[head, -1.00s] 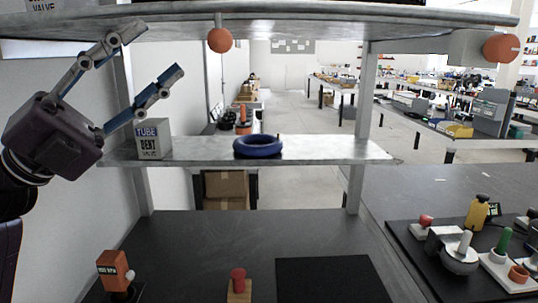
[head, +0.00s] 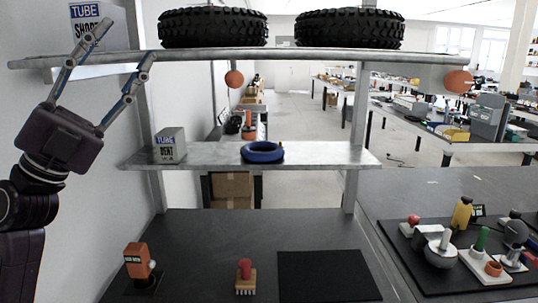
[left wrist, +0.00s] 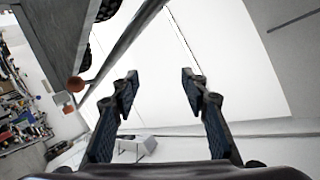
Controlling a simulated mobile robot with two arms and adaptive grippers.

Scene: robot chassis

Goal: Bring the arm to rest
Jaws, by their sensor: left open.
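My left gripper (head: 123,43) is at the upper left of the head view, pointing up with its two blue-grey fingers spread. Nothing is between them. It appears beside the left end of the upper shelf (head: 240,58); I cannot tell how far apart they are. In the left wrist view the fingers (left wrist: 159,78) are also apart, with a pale wall behind them. My left arm (head: 28,215) comes in from the lower left. My right gripper and arm are not in view.
Two black tyres (head: 213,27) (head: 351,28) lie on the upper shelf. The middle shelf (head: 330,153) holds a small labelled box (head: 170,146) and a blue ring (head: 262,152). Below are an orange device (head: 137,260), a red-handled brush (head: 245,268) and a black mat (head: 325,276). Several items crowd the right tray (head: 410,262).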

